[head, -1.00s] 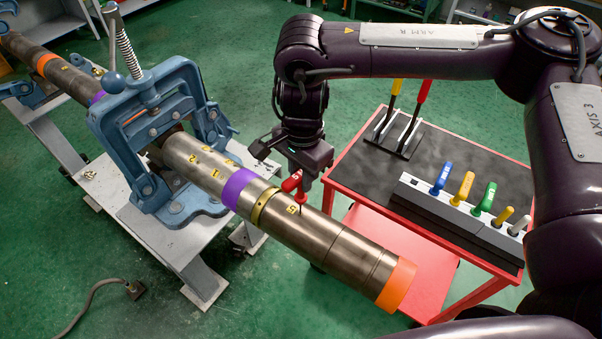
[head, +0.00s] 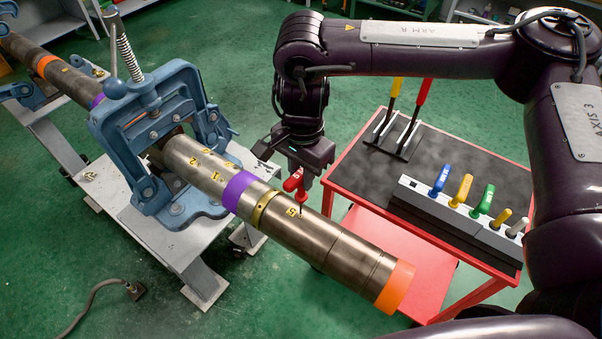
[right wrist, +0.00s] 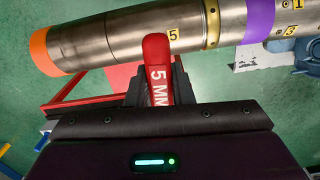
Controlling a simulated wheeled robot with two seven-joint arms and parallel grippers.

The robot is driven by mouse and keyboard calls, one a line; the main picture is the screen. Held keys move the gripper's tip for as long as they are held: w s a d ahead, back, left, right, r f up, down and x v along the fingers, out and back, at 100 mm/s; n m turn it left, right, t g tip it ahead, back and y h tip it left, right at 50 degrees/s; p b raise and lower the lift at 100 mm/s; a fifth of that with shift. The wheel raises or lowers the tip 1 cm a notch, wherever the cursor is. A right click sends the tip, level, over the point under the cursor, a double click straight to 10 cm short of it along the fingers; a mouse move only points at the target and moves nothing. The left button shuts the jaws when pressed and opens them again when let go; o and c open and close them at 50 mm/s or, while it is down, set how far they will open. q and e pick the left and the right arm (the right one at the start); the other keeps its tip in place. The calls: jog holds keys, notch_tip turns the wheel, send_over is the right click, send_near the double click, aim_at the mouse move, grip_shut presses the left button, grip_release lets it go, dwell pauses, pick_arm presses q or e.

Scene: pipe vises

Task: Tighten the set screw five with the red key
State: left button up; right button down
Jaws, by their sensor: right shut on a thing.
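My right gripper (head: 299,172) is shut on the red key (head: 294,181), which is marked "5 MM" in the right wrist view (right wrist: 158,85). The key's thin shaft points down at the steel pipe, and its tip is at the yellow label 5 (head: 304,211). I cannot tell whether the tip sits in the set screw, which is too small to make out. The pipe (head: 330,240) has a purple band, a brass-coloured ring and an orange end. It is clamped in a blue vise (head: 130,125). My left gripper is not in view.
A red cart (head: 345,165) with a dark top stands right of the pipe. It carries a grey key rack (head: 430,200) with several coloured keys and a stand with yellow and red-handled tools (head: 420,95). Yellow labels 1 and 2 mark the pipe nearer the vise.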

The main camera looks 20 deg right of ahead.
jog(key=shift+r+p, duration=1.25)
jog(key=shift+r, duration=0.6)
